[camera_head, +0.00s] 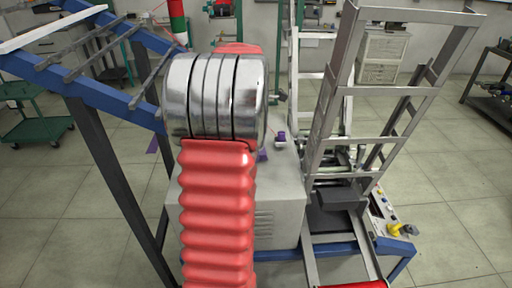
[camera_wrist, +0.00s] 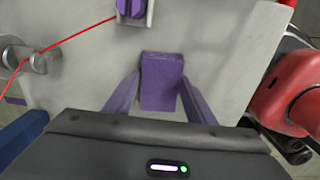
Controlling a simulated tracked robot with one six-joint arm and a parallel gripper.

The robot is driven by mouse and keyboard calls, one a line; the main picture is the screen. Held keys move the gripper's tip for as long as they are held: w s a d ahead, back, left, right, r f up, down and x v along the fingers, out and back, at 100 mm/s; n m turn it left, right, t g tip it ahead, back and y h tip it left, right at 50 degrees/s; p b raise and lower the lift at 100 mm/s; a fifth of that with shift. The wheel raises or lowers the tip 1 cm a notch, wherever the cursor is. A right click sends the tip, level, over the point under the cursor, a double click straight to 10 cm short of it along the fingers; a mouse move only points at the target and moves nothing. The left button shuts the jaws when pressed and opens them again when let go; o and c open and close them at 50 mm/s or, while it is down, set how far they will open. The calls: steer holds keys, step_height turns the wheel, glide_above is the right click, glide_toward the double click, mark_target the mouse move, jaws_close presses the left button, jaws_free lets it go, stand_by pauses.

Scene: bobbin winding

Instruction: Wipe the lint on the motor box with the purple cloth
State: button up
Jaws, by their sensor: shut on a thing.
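In the wrist view my gripper (camera_wrist: 160,98) is over the pale grey top of the motor box (camera_wrist: 222,45), its two fingers on either side of the folded purple cloth (camera_wrist: 162,75). The cloth is a small block between the fingers. I cannot tell whether it touches the top. The motor box (camera_head: 277,222) also shows in the head view, with vents on its front face. There my own arm hides the gripper, and only a small purple patch shows beside the arm. I cannot make out any lint in either view.
A purple bobbin-like part (camera_wrist: 131,8) on the box has a red thread running to a metal guide (camera_wrist: 38,60) at the left. A metal ladder-like frame (camera_head: 330,110) stands right of the box. A blue rail (camera_head: 90,82) with dark rods is at the left.

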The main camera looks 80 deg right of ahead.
steer(key=shift+w, duration=0.15)
steer(key=shift+w+a+f, duration=0.1)
steer(key=shift+w+a, duration=0.15)
steer(key=shift+w, duration=0.65)
steer(key=shift+w+a+f, duration=0.1)
steer(key=shift+w+a, duration=0.1)
steer(key=shift+w, duration=0.7)
steer(key=shift+w+a+f, duration=0.1)
steer(key=shift+w+a, duration=0.1)
steer(key=shift+w, duration=0.45)
steer(key=shift+w+a+f, duration=0.1)
steer(key=shift+w+a, duration=0.05)
steer(key=shift+w, duration=0.55)
steer(key=shift+w+a+f, duration=0.1)
steer(key=shift+w+a, duration=0.1)
steer(key=shift+w, duration=0.45)
steer(key=shift+w+d+r, duration=0.1)
steer(key=shift+w+d, duration=0.05)
steer(key=shift+d, duration=0.6)
steer(key=shift+w+d+r, duration=0.1)
steer(key=shift+w+d, duration=0.05)
steer(key=shift+d, duration=0.55)
steer(key=shift+s, duration=0.15)
